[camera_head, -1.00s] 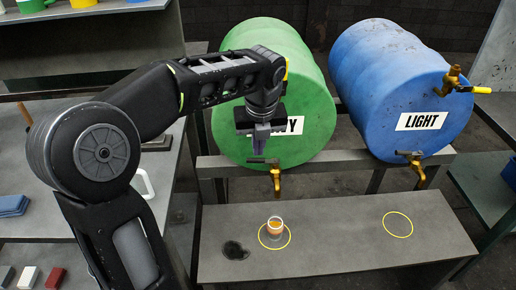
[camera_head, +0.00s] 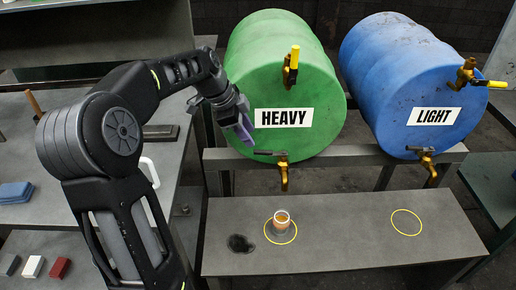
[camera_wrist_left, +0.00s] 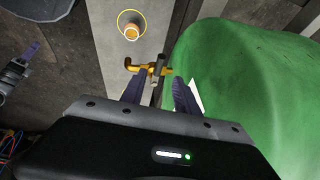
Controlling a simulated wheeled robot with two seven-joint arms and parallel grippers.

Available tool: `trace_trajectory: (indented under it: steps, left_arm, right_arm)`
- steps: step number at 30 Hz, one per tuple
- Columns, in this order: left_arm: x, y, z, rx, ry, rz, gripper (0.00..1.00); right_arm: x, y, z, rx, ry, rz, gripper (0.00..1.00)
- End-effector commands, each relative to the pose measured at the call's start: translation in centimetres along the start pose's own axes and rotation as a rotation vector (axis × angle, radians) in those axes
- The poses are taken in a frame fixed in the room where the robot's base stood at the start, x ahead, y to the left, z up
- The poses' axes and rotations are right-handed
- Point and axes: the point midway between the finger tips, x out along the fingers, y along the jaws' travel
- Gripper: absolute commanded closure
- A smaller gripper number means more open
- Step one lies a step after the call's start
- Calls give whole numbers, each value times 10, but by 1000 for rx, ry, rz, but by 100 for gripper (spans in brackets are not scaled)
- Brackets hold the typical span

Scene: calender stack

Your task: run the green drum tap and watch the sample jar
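The green drum (camera_head: 262,70), labelled HEAVY, lies on its side on a rack. Its lower brass tap (camera_head: 284,178) has a dark lever pointing left; an upper brass valve has a raised yellow handle (camera_head: 295,56). The sample jar (camera_head: 281,219) stands upright in a yellow ring under the tap, with amber contents; no stream is visible. My left gripper (camera_head: 243,130) is in front of the drum's left side, empty. In the wrist view its fingers (camera_wrist_left: 158,92) are apart, with the tap (camera_wrist_left: 150,68) beyond them. What looks like my right gripper (camera_wrist_left: 22,62) shows at that view's left edge.
The blue drum (camera_head: 405,75), labelled LIGHT, has its own brass tap (camera_head: 427,165) over an empty yellow ring (camera_head: 406,222). A dark stain (camera_head: 240,244) marks the bench (camera_head: 345,240) left of the jar. A side table at left holds a blue cloth-like stack (camera_head: 16,193).

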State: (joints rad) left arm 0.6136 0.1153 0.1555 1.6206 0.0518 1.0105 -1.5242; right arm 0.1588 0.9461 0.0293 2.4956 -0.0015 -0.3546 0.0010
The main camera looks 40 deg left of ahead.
Motion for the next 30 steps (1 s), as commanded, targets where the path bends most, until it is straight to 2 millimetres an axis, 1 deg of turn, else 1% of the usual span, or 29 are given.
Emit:
trace_trajectory:
  steps: [7, 11, 14, 24, 27, 30]
  left_arm:
    - [1, 1, 0, 4, -2, 2, 63]
    - [6, 1, 0, 5, -2, 4, 63]
    - [16, 1, 0, 6, -3, 5, 63]
    - [66, 1, 0, 6, -3, 5, 63]
    - [75, 1, 0, 7, -3, 4, 63]
    - [78, 1, 0, 7, -3, 3, 63]
  right_arm:
    - [0, 0, 0, 0, 0, 0, 64]
    - [-1, 0, 0, 0, 0, 0, 64]
    - [-3, -1, 0, 0, 0, 0, 64]
    - [-11, -4, 0, 0, -1, 0, 64]
    - [-12, -4, 0, 0, -1, 0, 64]
    - [-12, -4, 0, 0, -1, 1, 64]
